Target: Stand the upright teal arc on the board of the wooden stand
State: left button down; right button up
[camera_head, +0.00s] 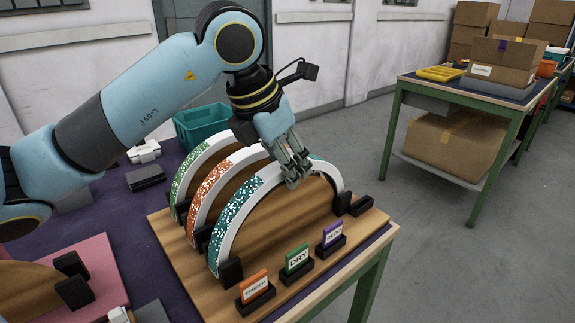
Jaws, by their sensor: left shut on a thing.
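The teal arc (240,204), white with teal glitter, is upright at the front of a row of arcs over the wooden board (184,268). Its left end is beside a black block (230,272), and its right end is near another black block (342,203). I cannot tell whether its ends touch the board. My left gripper (294,178) comes down from above and is shut on the top of the teal arc, right of its middle. My right gripper is not in view.
An orange arc (205,190) and a green arc (186,172) stand behind. Orange, green (298,257) and purple cards in black holders line the board's front. A pink mat (95,254) lies at left, a teal crate (196,127) behind. A table with boxes stands at right.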

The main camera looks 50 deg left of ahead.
pick_arm(q)
jog(key=shift+f+b, duration=0.6)
jog(key=shift+f, duration=0.05)
dwell(0.8)
jog(key=c, duration=0.9)
grip_release()
jog(key=shift+c, duration=0.2)
jog(key=shift+o, duration=0.4)
jog(key=o, duration=0.3)
jog(key=shift+r+p, duration=2.7)
jog(key=shift+r, duration=1.4)
